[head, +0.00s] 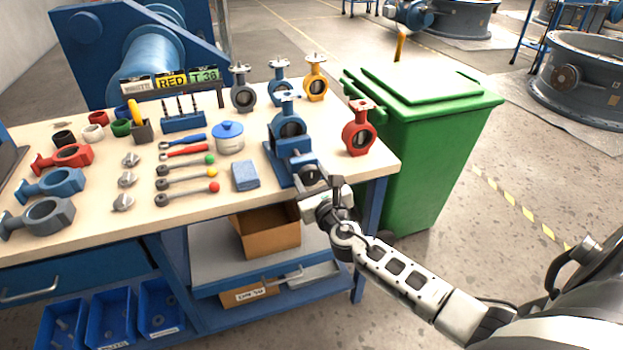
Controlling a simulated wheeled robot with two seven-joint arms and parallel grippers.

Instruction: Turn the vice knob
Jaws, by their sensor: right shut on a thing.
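The blue vice (280,165) stands at the front right edge of the workbench. A blue butterfly valve (288,128) sits upright in it. My right gripper (312,182) is at the front of the vice, just past the table edge, and is shut on the vice knob. The knob is mostly hidden by the fingers, so its turn angle cannot be told. My left gripper is not in view.
A red valve (359,128) stands right of the vice, and a blue block (245,176) lies left of it. A green bin (430,150) stands beside the workbench (225,200). An open cardboard box (268,236) sits on the shelf below.

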